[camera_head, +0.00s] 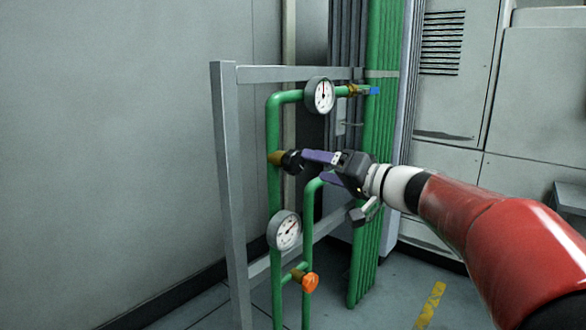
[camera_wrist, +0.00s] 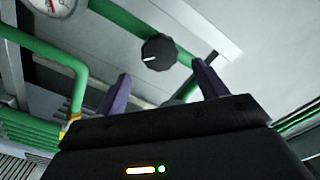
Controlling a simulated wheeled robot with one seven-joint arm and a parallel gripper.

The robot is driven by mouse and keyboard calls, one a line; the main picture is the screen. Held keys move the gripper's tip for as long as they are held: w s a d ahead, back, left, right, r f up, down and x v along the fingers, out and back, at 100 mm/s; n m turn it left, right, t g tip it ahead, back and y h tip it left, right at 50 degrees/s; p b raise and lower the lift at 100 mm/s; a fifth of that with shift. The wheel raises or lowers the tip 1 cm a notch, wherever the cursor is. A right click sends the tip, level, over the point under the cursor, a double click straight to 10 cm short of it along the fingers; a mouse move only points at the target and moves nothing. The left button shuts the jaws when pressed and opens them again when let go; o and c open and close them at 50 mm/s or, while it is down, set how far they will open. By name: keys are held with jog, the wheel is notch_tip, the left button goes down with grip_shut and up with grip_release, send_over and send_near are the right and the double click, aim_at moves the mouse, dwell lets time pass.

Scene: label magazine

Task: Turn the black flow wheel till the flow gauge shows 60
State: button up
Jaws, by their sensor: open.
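The black flow wheel (camera_head: 292,162) sits on a brass fitting on the left green pipe. In the wrist view the wheel (camera_wrist: 159,52) shows a white pointer mark and lies ahead of and between my two purple fingers. My gripper (camera_head: 312,166) is open and close to the wheel; the head view does not clearly show whether a finger touches it. An upper round gauge (camera_head: 320,95) has its needle pointing about straight up.
An orange knob (camera_head: 310,282) is on the lower pipe. A blue-handled valve (camera_head: 374,91) is at the upper right pipe. A grey frame (camera_head: 230,180) surrounds the pipes. Several vertical green pipes (camera_head: 376,240) stand behind my gripper. Grey cabinets (camera_head: 530,120) stand at the right.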

aim_at(299, 162)
jog(key=p+x, duration=0.1)
jog(key=x, duration=0.6)
jog(key=shift+a, duration=0.15)
jog(key=c, duration=1)
